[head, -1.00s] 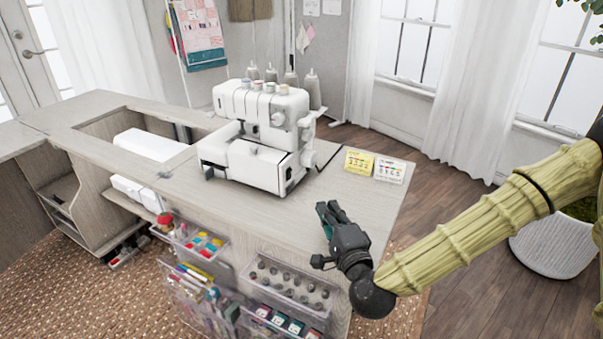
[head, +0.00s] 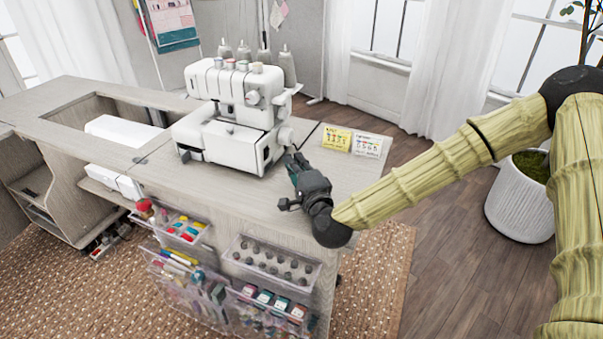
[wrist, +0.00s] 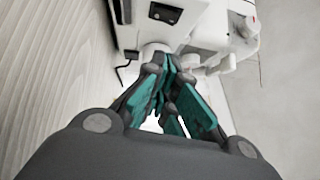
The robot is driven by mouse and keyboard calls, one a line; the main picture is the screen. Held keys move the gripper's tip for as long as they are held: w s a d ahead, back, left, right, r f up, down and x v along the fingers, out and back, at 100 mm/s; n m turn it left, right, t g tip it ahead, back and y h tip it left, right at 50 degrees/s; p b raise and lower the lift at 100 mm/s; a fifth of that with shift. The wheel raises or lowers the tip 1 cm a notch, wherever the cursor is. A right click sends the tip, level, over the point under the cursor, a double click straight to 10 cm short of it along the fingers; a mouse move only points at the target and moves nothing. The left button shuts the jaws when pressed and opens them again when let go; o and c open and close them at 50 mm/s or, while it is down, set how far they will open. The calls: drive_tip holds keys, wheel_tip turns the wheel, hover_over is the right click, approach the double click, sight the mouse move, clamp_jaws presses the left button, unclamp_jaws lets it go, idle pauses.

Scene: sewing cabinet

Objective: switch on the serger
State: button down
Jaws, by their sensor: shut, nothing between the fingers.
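The white serger (head: 232,115) stands on the cabinet top, with thread cones behind it. My gripper (head: 292,160) is shut and empty, just above the cabinet top at the serger's lower right side. In the wrist view my gripper's teal-padded fingers (wrist: 168,85) point at the serger's side (wrist: 200,30). A black switch (wrist: 165,13) shows on that side, just beyond and above the fingertips. A round white handwheel (wrist: 152,50) is right at the fingertips; I cannot tell whether they touch it.
Clear bins (head: 272,262) hang on the cabinet front. The cabinet top (head: 235,195) is clear before the serger. A potted plant (head: 522,195) stands at right.

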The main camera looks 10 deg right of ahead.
sight(268, 154)
drive_tip(key=shift+w+a+r, duration=0.15)
drive_tip(key=shift+w+a, duration=0.45)
drive_tip(key=shift+a, duration=0.3)
drive_tip(key=shift+w+a+r, duration=0.1)
drive_tip(key=shift+w+a, duration=0.45)
drive_tip(key=shift+a, duration=0.3)
drive_tip(key=shift+w+a+r+p, duration=0.2)
drive_tip(key=shift+r+p, duration=0.25)
drive_tip(key=shift+p, duration=0.35)
drive_tip(key=shift+s+f, duration=0.1)
drive_tip(key=shift+f, duration=0.2)
